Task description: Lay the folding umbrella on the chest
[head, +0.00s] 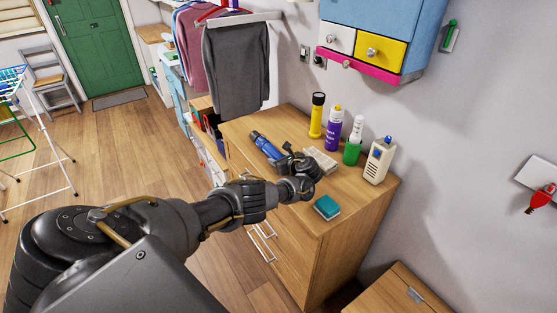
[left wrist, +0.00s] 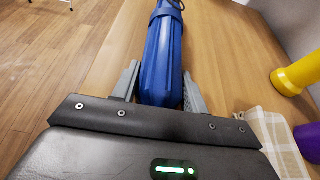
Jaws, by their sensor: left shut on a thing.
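The folding umbrella (head: 265,144) is blue with a dark end and lies along the top of the wooden chest (head: 244,124), near its front left edge. My left gripper (head: 284,161) is low over the chest top, at the umbrella's near end. In the left wrist view the umbrella (left wrist: 163,60) runs between the two grey fingers (left wrist: 158,88), which are shut on it. I cannot tell whether the umbrella touches the wood or is just above it. My right gripper is not in view.
A yellow torch (head: 317,116), a purple bottle (head: 333,130), a green-and-white bottle (head: 354,142) and a beige radio-like device (head: 379,161) stand along the wall. A folded cloth (head: 321,160) and a teal sponge (head: 327,207) lie near my gripper. A blue cabinet (head: 372,22) hangs above.

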